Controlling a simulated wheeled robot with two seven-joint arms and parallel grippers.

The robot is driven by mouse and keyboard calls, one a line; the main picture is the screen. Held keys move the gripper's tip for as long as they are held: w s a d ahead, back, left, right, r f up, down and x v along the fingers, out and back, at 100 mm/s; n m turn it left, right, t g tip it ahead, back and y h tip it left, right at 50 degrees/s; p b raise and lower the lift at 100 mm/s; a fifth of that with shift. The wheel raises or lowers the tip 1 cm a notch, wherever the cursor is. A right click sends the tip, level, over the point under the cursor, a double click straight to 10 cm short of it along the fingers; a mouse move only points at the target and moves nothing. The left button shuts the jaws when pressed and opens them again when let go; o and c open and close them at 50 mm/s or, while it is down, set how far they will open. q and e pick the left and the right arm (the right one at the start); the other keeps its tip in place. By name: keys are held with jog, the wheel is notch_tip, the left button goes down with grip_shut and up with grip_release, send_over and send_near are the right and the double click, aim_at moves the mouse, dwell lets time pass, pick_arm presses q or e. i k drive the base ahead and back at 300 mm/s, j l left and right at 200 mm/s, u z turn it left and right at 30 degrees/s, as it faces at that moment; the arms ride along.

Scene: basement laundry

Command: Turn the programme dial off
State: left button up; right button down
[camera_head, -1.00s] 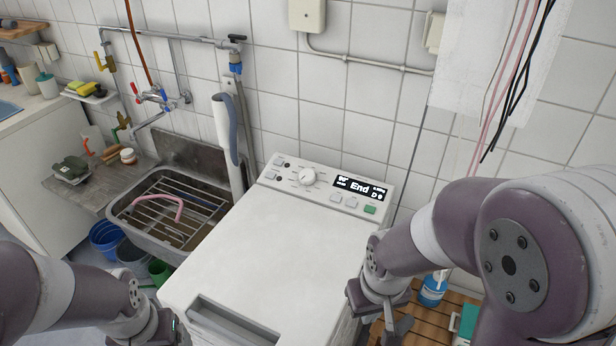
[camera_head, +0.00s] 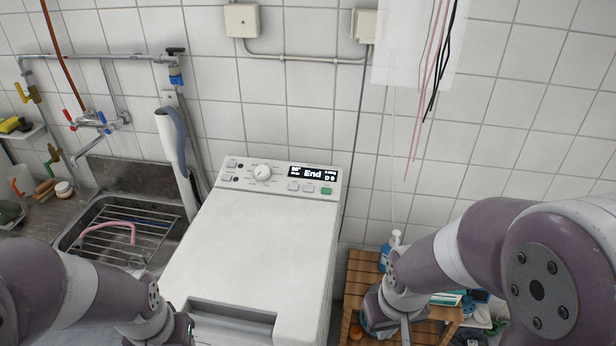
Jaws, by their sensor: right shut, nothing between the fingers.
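The programme dial (camera_head: 262,172) is a round white knob on the sloped control panel (camera_head: 236,178) at the back of the white top-loading washing machine (camera_head: 254,245). A dark display (camera_head: 312,173) right of the dial reads "End". My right gripper (camera_head: 405,335) is low at the right, beside the machine and well away from the dial; it is shut and empty. My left gripper (camera_head: 185,330) is at the bottom edge, near the machine's front left, mostly hidden by its own wrist, so its fingers cannot be made out.
A steel sink (camera_head: 130,235) with a rack and pink hose is left of the machine. A wooden slatted stand (camera_head: 362,270) with bottles is at the right. The machine's lid is clear.

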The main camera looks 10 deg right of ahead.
aim_at(262, 172)
jog(key=j+z, duration=0.2)
jog(key=z, duration=0.25)
jog(key=k+j+z, duration=0.1)
jog(key=z, duration=0.4)
jog(key=k+j+z, duration=0.1)
jog(key=z, duration=0.35)
jog(key=k+j+z, duration=0.15)
jog(key=z, duration=0.3)
jog(key=k+z, duration=0.1)
jog(key=z, duration=0.35)
jog(key=k+z, duration=0.15)
jog(key=z, duration=0.35)
jog(key=k+j+z, duration=0.35)
jog(key=k+z, duration=0.3)
jog(key=k+j+z, duration=0.1)
jog(key=k+z, duration=0.25)
jog(key=k+j+u, duration=0.4)
jog(key=j, duration=0.25)
jog(key=j+u, duration=0.2)
jog(key=k+j+u, duration=0.2)
jog(key=j, duration=0.3)
jog(key=j+u, duration=0.2)
jog(key=j, duration=0.15)
